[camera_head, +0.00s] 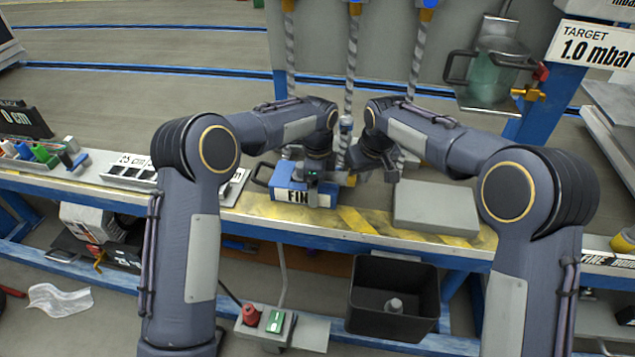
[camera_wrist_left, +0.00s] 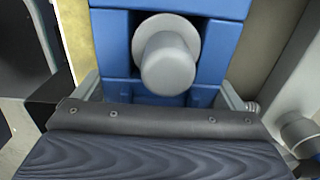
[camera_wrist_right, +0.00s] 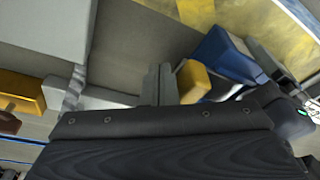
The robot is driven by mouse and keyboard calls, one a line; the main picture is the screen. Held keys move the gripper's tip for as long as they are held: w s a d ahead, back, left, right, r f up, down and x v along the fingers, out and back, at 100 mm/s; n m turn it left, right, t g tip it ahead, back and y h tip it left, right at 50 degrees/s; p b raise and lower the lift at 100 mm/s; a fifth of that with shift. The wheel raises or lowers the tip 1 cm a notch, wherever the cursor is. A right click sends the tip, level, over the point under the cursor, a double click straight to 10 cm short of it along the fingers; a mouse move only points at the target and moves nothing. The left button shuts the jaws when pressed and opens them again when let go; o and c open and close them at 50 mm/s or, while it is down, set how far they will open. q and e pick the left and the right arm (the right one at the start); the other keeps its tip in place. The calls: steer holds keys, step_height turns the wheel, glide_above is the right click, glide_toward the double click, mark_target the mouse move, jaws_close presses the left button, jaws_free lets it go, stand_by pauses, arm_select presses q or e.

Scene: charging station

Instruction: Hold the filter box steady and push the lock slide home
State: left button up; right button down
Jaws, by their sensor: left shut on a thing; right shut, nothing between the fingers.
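The blue filter box (camera_head: 285,185), with a white label on its front, stands on the bench. My left gripper (camera_head: 316,180) comes down onto it from above. In the left wrist view its fingers (camera_wrist_left: 160,90) lie on both sides of the blue body (camera_wrist_left: 222,40), with a grey round knob (camera_wrist_left: 168,62) between them. My right gripper (camera_head: 388,172) is to the right of the box, shut and empty. In the right wrist view its closed fingertips (camera_wrist_right: 160,84) are close beside a yellow block (camera_wrist_right: 194,80) near the blue box (camera_wrist_right: 222,52). I cannot tell whether they touch, or whether this block is the lock slide.
A grey flat box (camera_head: 435,208) lies on the bench right of my right gripper. Spiral columns (camera_head: 350,75) rise behind. A black bin (camera_head: 393,295) stands below the bench edge. Trays with small parts (camera_head: 45,155) are at the left.

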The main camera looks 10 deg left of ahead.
steer(key=shift+a, duration=1.55)
steer(key=shift+d, duration=0.15)
stand_by(0.4)
steer(key=shift+d, duration=0.9)
steer(key=w+a+v, duration=0.1)
steer(key=v, duration=0.7)
steer(key=shift+w+r, duration=0.15)
steer(key=shift+w, duration=0.2)
